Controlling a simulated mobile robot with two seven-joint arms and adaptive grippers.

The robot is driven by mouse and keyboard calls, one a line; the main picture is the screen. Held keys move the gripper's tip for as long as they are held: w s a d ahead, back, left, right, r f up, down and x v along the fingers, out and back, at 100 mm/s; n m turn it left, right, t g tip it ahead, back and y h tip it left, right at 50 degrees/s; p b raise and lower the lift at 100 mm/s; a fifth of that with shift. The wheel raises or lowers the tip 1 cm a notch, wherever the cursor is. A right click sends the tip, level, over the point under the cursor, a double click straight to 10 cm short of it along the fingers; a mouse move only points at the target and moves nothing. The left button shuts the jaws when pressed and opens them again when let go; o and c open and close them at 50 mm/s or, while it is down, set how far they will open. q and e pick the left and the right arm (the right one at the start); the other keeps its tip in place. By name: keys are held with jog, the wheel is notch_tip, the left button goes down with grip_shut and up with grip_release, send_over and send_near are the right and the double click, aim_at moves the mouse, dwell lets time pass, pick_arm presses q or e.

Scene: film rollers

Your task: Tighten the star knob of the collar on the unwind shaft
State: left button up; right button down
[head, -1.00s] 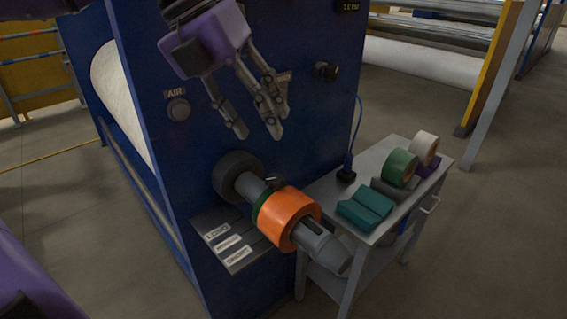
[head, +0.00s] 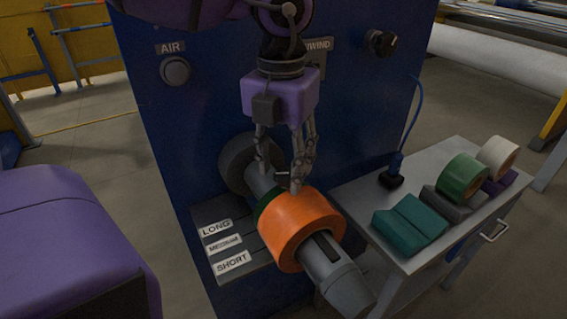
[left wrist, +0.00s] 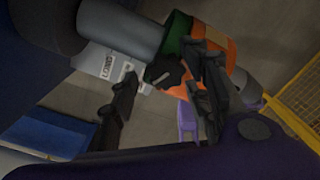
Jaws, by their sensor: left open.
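The unwind shaft (head: 334,268) is a grey bar standing out from the blue panel, tilted down to the right. It carries an orange roll (head: 301,228) and a thin green collar (head: 262,207) on the roll's panel side. In the left wrist view the collar (left wrist: 180,42) has a dark star knob (left wrist: 164,72) beside it. My left gripper (head: 281,184) points down over the collar and is open. Its fingers (left wrist: 163,76) appear on either side of the knob; contact cannot be told. In the head view the fingers mostly hide the knob. My right gripper is not in view.
A dark round hub (head: 240,160) is at the shaft's panel end. A board labelled long, medium, short (head: 226,243) sits below left. A grey cart (head: 437,258) at the right holds teal blocks (head: 411,224) and a green roll (head: 463,181). An AIR knob (head: 175,71) is on the panel.

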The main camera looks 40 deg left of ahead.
pick_arm(q)
jog(key=shift+f, duration=0.15)
jog(key=c, duration=1)
jog(key=shift+c, duration=0.2)
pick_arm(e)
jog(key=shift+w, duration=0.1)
